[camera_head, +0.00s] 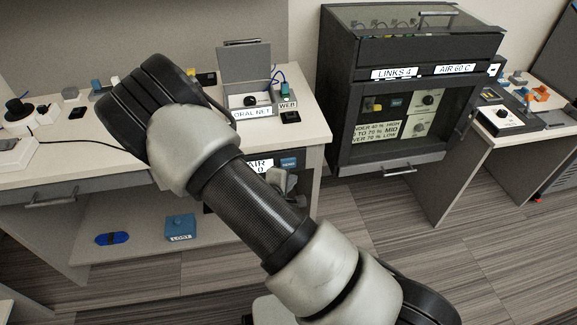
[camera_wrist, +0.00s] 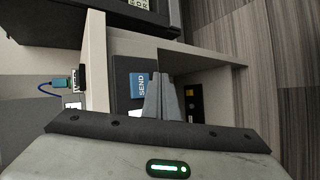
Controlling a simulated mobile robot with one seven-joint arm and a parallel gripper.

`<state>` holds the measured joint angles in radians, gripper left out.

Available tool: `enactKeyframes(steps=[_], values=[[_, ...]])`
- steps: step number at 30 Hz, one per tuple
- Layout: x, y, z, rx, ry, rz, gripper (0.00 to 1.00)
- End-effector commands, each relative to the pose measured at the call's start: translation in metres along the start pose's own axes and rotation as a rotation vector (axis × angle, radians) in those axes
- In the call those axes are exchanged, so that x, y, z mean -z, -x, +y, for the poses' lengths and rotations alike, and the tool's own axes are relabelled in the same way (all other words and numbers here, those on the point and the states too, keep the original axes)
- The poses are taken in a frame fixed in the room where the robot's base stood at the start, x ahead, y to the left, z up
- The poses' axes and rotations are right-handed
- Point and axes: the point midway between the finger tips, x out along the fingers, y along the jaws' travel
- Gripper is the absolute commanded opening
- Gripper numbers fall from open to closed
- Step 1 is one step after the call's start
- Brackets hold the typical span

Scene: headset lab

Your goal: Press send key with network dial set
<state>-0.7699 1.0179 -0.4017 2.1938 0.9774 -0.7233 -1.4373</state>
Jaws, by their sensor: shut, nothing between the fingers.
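The blue SEND key (camera_wrist: 138,85) sits on a dark panel under the tabletop in the wrist view. It also shows in the head view (camera_head: 289,163). My gripper (camera_wrist: 162,78) is shut and empty, its fingertips close beside the key in the picture; I cannot tell if they touch. In the head view my gripper (camera_head: 283,184) is just below the key, partly behind my arm. A black dial (camera_head: 250,101) is on an open-lidded box whose label ends in "NET"; its setting is too small to read. I cannot tell if this is the network dial.
A dark cabinet (camera_head: 345,120) with more dials inside stands right of the desk (camera_head: 315,110). Another dial box (camera_head: 504,115) is on the right table. A blue box (camera_head: 180,228) and a blue oval item (camera_head: 112,238) lie on the lower shelf. Striped floor is open in front.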

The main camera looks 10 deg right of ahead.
Motion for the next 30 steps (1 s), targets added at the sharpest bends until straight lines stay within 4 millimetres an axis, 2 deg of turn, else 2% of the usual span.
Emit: enactKeyframes(steps=[9,30], values=[[0.014,-0.019,0.014,0.0,0.0,-0.001,0.0],[0.015,-0.021,0.015,0.001,0.0,0.0,0.0]])
